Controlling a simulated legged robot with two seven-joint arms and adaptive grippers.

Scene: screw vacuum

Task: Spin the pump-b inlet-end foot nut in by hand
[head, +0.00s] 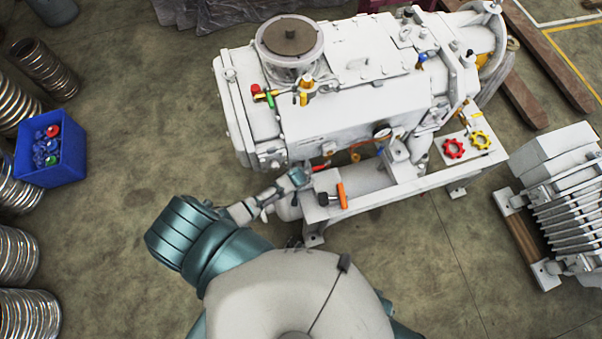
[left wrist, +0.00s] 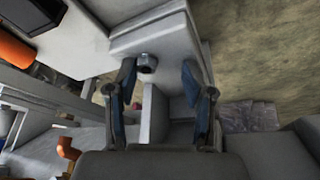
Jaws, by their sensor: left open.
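In the left wrist view a small grey hex nut (left wrist: 147,63) sits at the edge of a white foot plate (left wrist: 143,30). My left gripper (left wrist: 158,72) is open, with its two dark fingers pointing toward the plate. The nut appears between the fingertips, closer to the left finger; I cannot tell whether that finger touches it. In the head view my left gripper (head: 300,176) is at the near side of the white vacuum pump (head: 335,115), by the frame's near left corner. The nut cannot be made out there. My right gripper is not in view.
The white frame (head: 400,185) carries an orange-handled part (head: 342,196) and red (head: 453,148) and yellow (head: 480,140) handwheels right of my gripper. A blue bin (head: 50,150) and metal coils stand at the left. Floor between bin and pump is clear. A finned white unit (head: 560,195) stands right.

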